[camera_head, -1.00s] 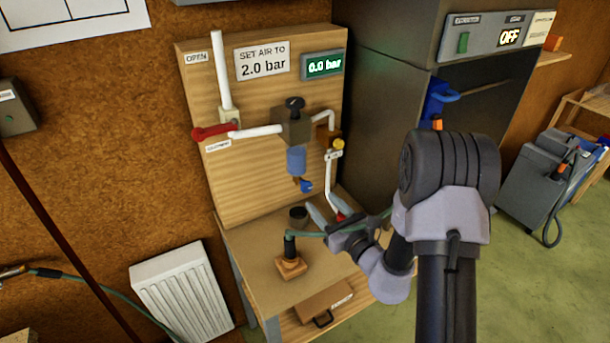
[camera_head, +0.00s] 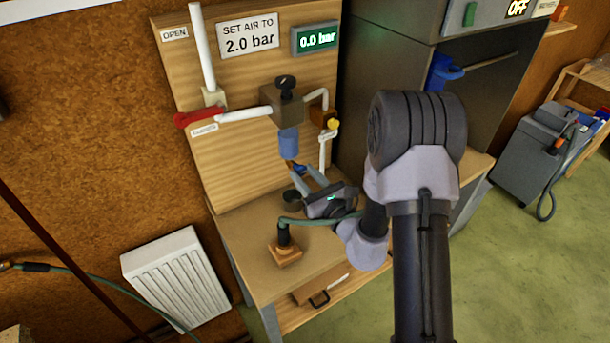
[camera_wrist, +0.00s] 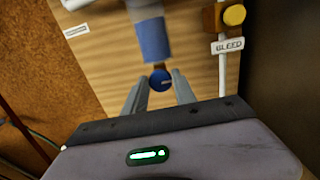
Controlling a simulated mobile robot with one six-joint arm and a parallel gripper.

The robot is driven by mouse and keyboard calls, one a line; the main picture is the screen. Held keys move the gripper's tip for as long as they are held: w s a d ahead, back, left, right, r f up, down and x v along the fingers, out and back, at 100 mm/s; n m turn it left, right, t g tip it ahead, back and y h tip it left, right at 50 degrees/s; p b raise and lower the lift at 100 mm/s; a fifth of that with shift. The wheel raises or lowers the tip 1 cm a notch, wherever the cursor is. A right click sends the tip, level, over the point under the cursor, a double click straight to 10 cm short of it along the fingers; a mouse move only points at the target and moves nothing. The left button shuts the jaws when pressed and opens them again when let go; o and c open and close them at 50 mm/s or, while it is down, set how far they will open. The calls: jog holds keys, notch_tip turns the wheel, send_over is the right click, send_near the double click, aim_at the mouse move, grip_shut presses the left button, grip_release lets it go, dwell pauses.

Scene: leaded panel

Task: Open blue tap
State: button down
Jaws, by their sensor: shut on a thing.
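The blue tap (camera_head: 299,168) is a small round blue knob under the blue filter bowl (camera_head: 288,142) on the wooden board. In the wrist view the tap (camera_wrist: 160,80) sits between the fingertips, just below the bowl (camera_wrist: 154,40). My gripper (camera_head: 297,171) reaches up to it from below right, shut on the tap with one finger on each side. The fingers also show in the wrist view, with my gripper (camera_wrist: 162,77) centred on the tap. The fingers partly hide the tap in the head view.
A red-handled valve (camera_head: 200,117) is at the left of the board. The gauge (camera_head: 318,38) reads 0.0 bar. The BLEED label (camera_wrist: 228,45) hangs under a yellow knob (camera_wrist: 234,15) close right. A black cup and a wooden-based tool (camera_head: 285,254) stand on the bench below.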

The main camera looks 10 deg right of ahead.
jog(key=shift+f+n, duration=0.1)
jog(key=shift+n, duration=0.2)
jog(key=n+b, duration=0.3)
jog(key=b, duration=0.1)
jog(key=shift+a+f, duration=0.1)
jog(key=n+b, duration=0.3)
jog(key=n, duration=0.1)
jog(key=shift+b, duration=0.3)
jog(key=n+b, duration=0.5)
jog(key=b, duration=0.1)
jog(key=shift+a+n, duration=0.1)
jog(key=shift+n, duration=0.3)
jog(key=shift+n+b, duration=0.7)
jog(key=shift+b, duration=0.1)
jog(key=c, duration=1.1)
grip_release()
jog(key=shift+o, duration=0.2)
